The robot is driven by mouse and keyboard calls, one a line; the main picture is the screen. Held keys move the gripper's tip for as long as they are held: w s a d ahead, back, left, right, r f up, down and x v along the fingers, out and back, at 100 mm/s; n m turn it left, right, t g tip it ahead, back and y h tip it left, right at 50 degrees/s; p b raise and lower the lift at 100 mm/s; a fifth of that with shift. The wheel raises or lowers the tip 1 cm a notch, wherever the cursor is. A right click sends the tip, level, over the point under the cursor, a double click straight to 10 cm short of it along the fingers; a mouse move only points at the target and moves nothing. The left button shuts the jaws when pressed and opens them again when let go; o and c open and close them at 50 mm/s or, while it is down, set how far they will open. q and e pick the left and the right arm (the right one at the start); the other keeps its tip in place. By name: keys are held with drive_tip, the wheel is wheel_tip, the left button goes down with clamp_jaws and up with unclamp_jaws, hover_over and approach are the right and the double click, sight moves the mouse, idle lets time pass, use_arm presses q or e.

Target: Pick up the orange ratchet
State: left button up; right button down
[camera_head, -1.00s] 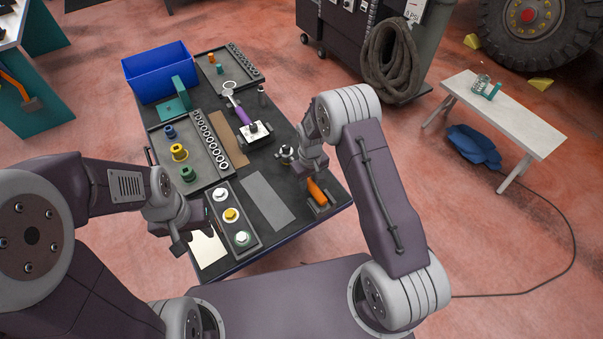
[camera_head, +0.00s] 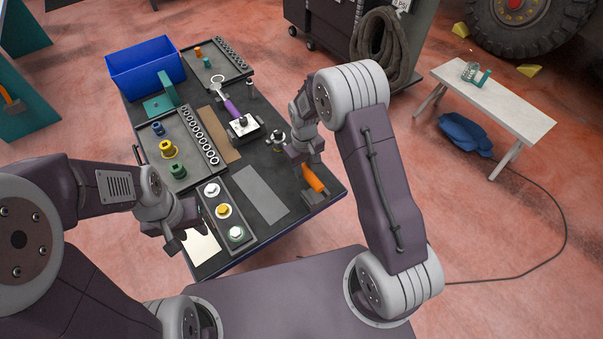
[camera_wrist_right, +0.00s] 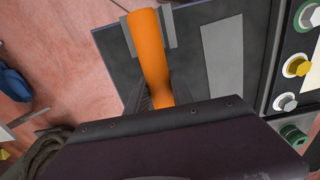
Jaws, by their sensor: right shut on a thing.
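The orange ratchet (camera_head: 313,178) is at the front right of the black table, its lower end at a small grey holder (camera_head: 316,196). My right gripper (camera_head: 303,160) is above the table at the ratchet's upper end. In the right wrist view, the orange handle (camera_wrist_right: 152,55) runs between the dark fingers of my right gripper (camera_wrist_right: 158,95), which is shut on it. Whether the ratchet is clear of the holder (camera_wrist_right: 168,25) I cannot tell. My left gripper (camera_head: 180,232) is by the table's front left corner, away from the ratchet; its finger gap is unclear.
A tray with three capped bolts (camera_head: 249,238) lies near the front left. A grey mat (camera_head: 262,195) lies left of the ratchet. A blue bin (camera_head: 146,70) and socket trays fill the back and left. A white bench (camera_head: 510,105) stands apart at right.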

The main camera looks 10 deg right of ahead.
drive_tip(key=s+d+r+b, duration=0.1)
drive_tip(key=s+d+r, duration=0.1)
drive_tip(key=s+r, duration=0.4)
drive_tip(key=s, duration=0.4)
drive_tip(key=shift+d+b, duration=0.3)
drive_tip(key=shift+d, duration=0.1)
idle(0.3)
